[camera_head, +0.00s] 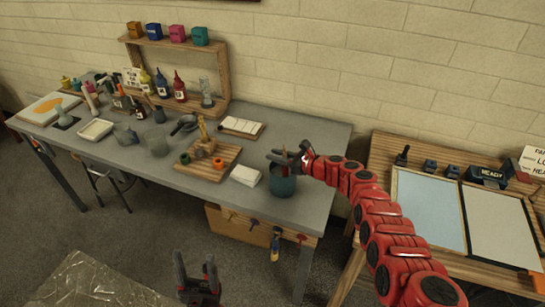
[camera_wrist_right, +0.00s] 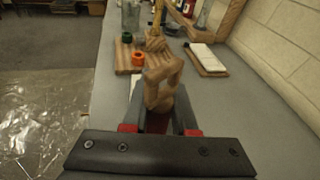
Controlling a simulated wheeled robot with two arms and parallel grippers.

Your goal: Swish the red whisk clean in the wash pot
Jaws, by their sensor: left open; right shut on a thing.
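A teal wash pot (camera_head: 283,183) stands at the near right end of the grey table. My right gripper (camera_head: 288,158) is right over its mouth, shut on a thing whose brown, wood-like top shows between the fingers. In the right wrist view, my right gripper (camera_wrist_right: 160,120) holds this brown handle (camera_wrist_right: 163,85). I take it as the red whisk's handle; its lower end is hidden, and I cannot tell whether it touches the pot. The pot is not distinguishable in the wrist view. My left gripper (camera_head: 198,282) is open and empty, low in front of the table.
A wooden board (camera_head: 222,172) with green and orange rings and a wooden figure lies left of the pot. A white pad (camera_head: 245,175) lies between them. Bottles and a shelf (camera_head: 208,100) stand behind. A second table (camera_head: 380,155) with trays is at right.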

